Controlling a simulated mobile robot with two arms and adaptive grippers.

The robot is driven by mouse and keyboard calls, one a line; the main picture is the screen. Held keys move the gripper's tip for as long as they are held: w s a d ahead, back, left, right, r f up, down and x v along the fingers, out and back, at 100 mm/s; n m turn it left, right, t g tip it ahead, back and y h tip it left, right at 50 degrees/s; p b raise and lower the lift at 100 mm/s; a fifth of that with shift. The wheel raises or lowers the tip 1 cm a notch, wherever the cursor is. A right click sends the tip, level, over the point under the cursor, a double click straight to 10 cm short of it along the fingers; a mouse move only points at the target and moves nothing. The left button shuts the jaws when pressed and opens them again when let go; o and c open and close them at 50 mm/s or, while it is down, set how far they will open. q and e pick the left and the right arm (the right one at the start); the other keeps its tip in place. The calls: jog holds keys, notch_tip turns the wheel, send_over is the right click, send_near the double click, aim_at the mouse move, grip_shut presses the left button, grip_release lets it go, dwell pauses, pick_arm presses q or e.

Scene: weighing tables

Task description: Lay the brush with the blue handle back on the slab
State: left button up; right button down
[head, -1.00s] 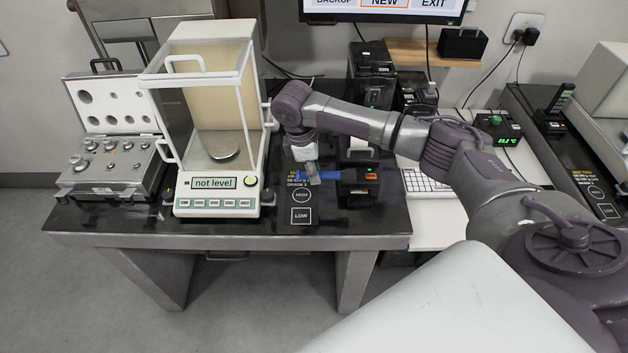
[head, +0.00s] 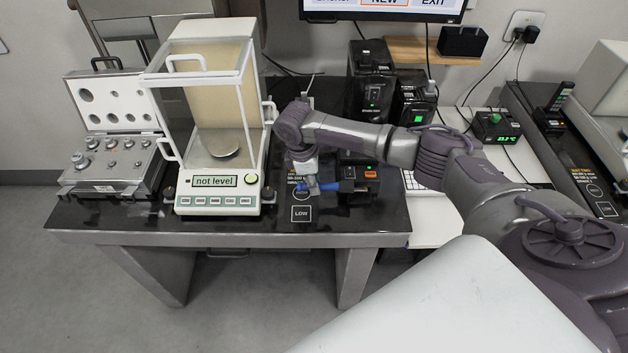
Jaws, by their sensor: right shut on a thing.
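My right gripper (head: 312,186) reaches in from the right over the dark, glossy slab (head: 240,233) of the weighing table. It points down and is shut on the brush with the blue handle (head: 330,187). The brush lies roughly level across the fingers, with blue showing on both sides of them. It is just above or touching the slab; I cannot tell which. The bristles are not clear at this size. My left gripper is out of view.
A glass-walled balance (head: 217,204) reading "not level" stands left of the gripper. A weight case (head: 112,172) is farther left. A small black device with an orange light (head: 360,190) sits close right of the brush. A printed "LOW" square (head: 301,214) is in front.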

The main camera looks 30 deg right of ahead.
jog(key=c, duration=1.1)
grip_release()
jog(key=shift+o, duration=0.2)
notch_tip(320, 180, up, 13)
jog(key=w+a+b, duration=0.1)
jog(key=a+b, duration=0.1)
jog(key=shift+w, duration=0.1)
